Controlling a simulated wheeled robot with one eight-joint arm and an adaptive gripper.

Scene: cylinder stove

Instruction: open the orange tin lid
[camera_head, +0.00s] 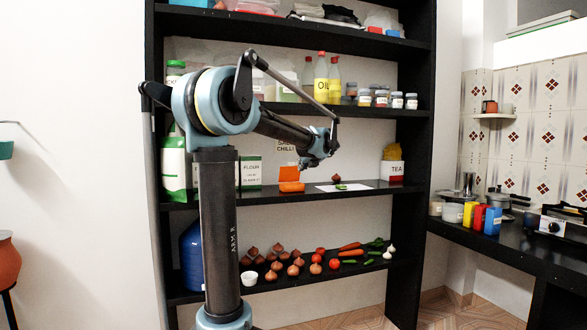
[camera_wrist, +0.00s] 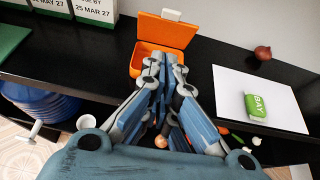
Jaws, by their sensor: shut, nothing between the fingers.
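The orange tin (camera_wrist: 150,53) stands on the black shelf at the upper middle of the wrist view. Its orange lid (camera_wrist: 167,30) is raised at the back and leans upright, with a pale tab on its top edge. The tin's inside shows in part; my fingers hide its front right. The tin (camera_head: 291,187) and raised lid (camera_head: 289,173) also show in the head view. My gripper (camera_wrist: 166,74) is shut and empty, its fingertips at the tin's near right side in the picture. I cannot tell whether they touch it.
A white sheet (camera_wrist: 238,83) with a green box labelled BAY (camera_wrist: 263,107) lies to the right. An onion (camera_wrist: 263,53) sits behind it. White packages (camera_wrist: 97,8) stand left of the tin. Vegetables (camera_head: 300,265) fill the shelf below; another shelf (camera_head: 285,108) hangs above.

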